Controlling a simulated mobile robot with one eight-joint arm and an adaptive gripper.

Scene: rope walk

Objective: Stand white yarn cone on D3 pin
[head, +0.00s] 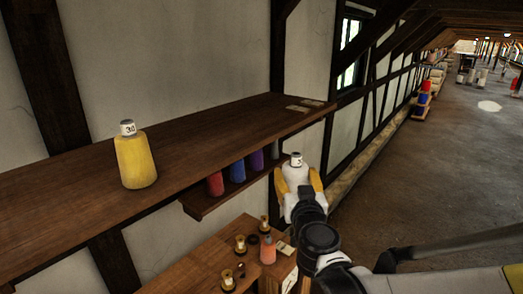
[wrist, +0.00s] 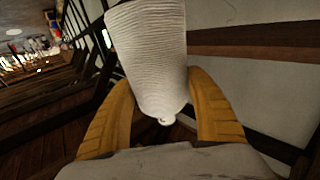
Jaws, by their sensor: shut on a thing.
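The white yarn cone (head: 296,172) is held in my gripper (head: 298,182), its pale labelled tip upward, just beyond the shelf edge. In the wrist view the ribbed white cone (wrist: 150,55) sits between the two yellow fingers of my gripper (wrist: 160,100). The narrow end points toward the palm. Several brass-coloured pins or holders, such as one at the middle (head: 240,244) and one further back (head: 264,224), stand on a low wooden bench (head: 190,270) below and left of my gripper. I cannot read which one is D3.
An orange cone (head: 267,251) stands on the bench. A yellow cone labelled 30 (head: 136,160) stands on the long shelf (head: 70,200). Red (head: 215,184), blue (head: 237,172) and purple (head: 257,161) cones sit on a lower ledge. Open floor (head: 440,150) lies right.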

